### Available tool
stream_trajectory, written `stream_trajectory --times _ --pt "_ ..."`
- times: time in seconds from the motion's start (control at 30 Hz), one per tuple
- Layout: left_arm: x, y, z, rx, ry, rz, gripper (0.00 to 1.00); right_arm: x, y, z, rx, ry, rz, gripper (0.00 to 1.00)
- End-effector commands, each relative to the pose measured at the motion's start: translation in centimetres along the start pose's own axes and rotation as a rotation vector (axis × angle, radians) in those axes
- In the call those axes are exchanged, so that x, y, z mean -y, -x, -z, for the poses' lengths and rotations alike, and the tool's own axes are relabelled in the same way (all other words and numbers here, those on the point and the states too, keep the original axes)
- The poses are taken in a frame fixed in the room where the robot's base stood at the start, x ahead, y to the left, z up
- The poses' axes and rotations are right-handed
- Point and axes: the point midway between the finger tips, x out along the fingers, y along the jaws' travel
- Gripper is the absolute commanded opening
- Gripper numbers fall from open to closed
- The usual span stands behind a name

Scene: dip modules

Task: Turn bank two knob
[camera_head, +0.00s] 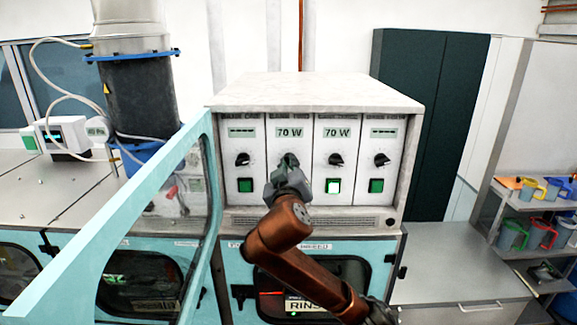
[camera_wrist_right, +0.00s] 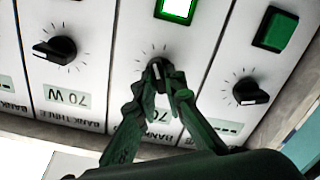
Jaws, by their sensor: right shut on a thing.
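The bank two knob (camera_wrist_right: 156,71) is a small black knob with a white pointer mark on a white panel. In the wrist view, which shows the panel upside down, the fingertips of my right gripper (camera_wrist_right: 161,90) are shut on it from both sides. In the head view my right gripper (camera_head: 288,168) covers most of the bank two panel's middle. The bank two display (camera_head: 289,132) reads 70 W. The green button (camera_wrist_right: 176,8) of bank two is lit in the wrist view; the gripper hides it in the head view. My left gripper is not in view.
The knobs of bank one (camera_head: 242,159), bank three (camera_head: 336,159) and bank four (camera_head: 381,160) sit close by. The bank three button (camera_head: 333,186) is lit. A clear blue-framed door (camera_head: 130,225) stands open left of the panel. A shelf with coloured mugs (camera_head: 541,236) is far right.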

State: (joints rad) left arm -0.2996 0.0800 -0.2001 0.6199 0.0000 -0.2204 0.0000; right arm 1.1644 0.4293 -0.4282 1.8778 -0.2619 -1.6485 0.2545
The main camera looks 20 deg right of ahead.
Motion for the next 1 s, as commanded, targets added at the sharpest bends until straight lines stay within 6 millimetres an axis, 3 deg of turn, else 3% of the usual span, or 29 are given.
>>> stream_trajectory --times 0.1,0.13,0.37,0.67,0.83,1.0 --pt "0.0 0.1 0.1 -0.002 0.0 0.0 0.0 0.1 0.0 0.1 -0.001 0.001 0.002 0.0" --pt "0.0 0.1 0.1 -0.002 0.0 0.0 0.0 0.1 0.0 0.1 -0.001 0.001 0.002 0.12" --pt "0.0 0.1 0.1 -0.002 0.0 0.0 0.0 0.1 0.0 0.0 -0.001 0.0 0.002 0.28" --pt "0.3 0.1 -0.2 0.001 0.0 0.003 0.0 0.1 0.2 0.0 -0.001 0.0 0.002 0.28" --pt "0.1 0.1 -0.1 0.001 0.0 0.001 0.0 0.1 2.0 0.1 -0.003 0.0 0.003 0.28" --pt "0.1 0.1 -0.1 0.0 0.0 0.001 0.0 0.2 5.6 0.2 -0.005 -0.002 0.004 0.28"
